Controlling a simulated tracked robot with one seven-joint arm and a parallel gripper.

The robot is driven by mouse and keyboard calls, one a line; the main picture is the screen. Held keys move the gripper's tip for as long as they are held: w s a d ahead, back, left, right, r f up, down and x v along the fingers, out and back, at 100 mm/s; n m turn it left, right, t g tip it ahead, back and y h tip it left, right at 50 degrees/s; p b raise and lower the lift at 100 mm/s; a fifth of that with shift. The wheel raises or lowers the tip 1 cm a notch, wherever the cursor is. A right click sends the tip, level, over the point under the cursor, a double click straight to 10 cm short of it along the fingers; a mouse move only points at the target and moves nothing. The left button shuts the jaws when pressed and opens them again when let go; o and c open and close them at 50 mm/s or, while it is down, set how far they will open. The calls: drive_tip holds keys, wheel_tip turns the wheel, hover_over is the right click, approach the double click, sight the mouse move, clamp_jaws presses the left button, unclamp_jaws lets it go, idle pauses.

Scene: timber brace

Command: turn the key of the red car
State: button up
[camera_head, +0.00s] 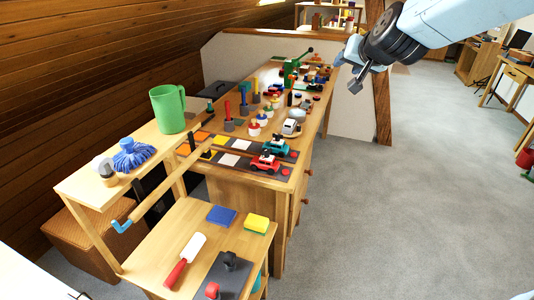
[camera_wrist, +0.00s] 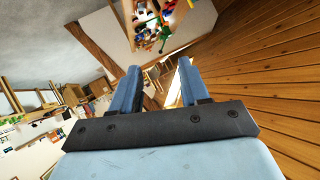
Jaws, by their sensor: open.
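The red car (camera_head: 265,163) stands on a dark strip near the front right corner of the wooden workbench in the head view. Its key is too small to make out. A teal car (camera_head: 277,147) stands just behind it. My gripper (camera_head: 355,82) is raised at the upper right, above and beyond the bench's right edge, well apart from the red car. In the wrist view my gripper (camera_wrist: 157,88) shows two blue fingers spread apart with nothing between them. The red car cannot be made out in the wrist view.
A silver car (camera_head: 291,128) and several knobs and pegs crowd the bench behind the cars. A long wooden rod (camera_head: 160,185) runs along the left. A green jug (camera_head: 168,108) stands on the shelf. Grey floor (camera_head: 400,210) right of the bench is clear.

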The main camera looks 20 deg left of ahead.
drive_tip(key=w+a+f+m+t, duration=0.1)
drive_tip(key=w+a+f, duration=0.25)
drive_tip(key=a, duration=0.25)
drive_tip(key=w+a+f+m+t, duration=0.1)
drive_tip(key=w+a+f+t, duration=0.1)
drive_tip(key=w+a, duration=0.4)
drive_tip(key=m+t+h, duration=0.1)
drive_tip(key=m+h, duration=0.2)
drive_tip(key=h, duration=0.4)
hover_over(264, 154)
drive_tip(key=w, duration=0.2)
wheel_tip(264, 154, down, 17)
drive_tip(key=s+a+f+t+h, duration=0.1)
drive_tip(key=s+a+f+h, duration=0.2)
drive_tip(key=s+f, duration=0.35)
drive_tip(key=s+a+f+h, duration=0.2)
drive_tip(key=s+f, duration=0.4)
drive_tip(key=f, duration=0.2)
drive_tip(key=x, duration=1.3)
drive_tip(key=shift+d+r, duration=0.1)
drive_tip(key=shift+r, duration=0.05)
drive_tip(key=shift+c, duration=0.3)
clamp_jaws()
